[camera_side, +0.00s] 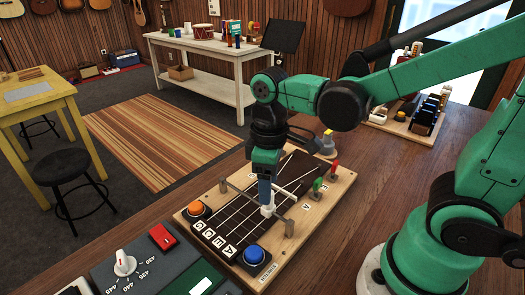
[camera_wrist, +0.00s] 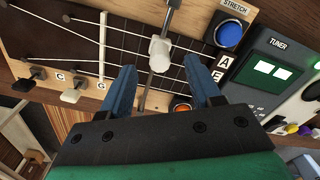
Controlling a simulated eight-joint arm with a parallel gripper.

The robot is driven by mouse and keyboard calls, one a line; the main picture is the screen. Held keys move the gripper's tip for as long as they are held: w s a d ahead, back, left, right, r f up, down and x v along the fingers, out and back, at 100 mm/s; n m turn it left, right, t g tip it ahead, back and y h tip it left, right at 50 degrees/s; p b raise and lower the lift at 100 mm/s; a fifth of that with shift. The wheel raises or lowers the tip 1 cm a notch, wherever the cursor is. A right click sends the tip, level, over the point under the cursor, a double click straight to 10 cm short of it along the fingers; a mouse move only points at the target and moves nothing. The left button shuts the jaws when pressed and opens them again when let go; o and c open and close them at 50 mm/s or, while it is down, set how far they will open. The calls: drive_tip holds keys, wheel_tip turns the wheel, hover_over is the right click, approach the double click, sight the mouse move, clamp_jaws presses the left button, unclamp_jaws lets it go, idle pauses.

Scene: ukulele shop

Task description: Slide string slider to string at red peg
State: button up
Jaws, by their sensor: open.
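The string slider (camera_side: 267,211), a white knob on a grey crossbar, stands over the dark fretboard (camera_side: 240,205); it also shows in the wrist view (camera_wrist: 160,55). Which string it lies over is hard to tell. My gripper (camera_side: 265,200) points down at the slider. In the wrist view, its blue fingers (camera_wrist: 163,85) are spread, with the knob just beyond the gap between their tips; I cannot tell whether they touch it. The red peg (camera_side: 333,168) stands on the board's right side, beyond a green peg (camera_side: 318,188). The red peg is not in the wrist view.
An orange button (camera_side: 195,208) and a blue button (camera_side: 254,254) sit at the board's near end. A tuner (camera_wrist: 275,70) and a dial panel (camera_side: 124,264) lie close by. A tool tray (camera_side: 410,125) stands at the back. Bare bench lies right of the board.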

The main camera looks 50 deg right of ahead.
drive_tip(key=shift+f, duration=1.65)
clamp_jaws()
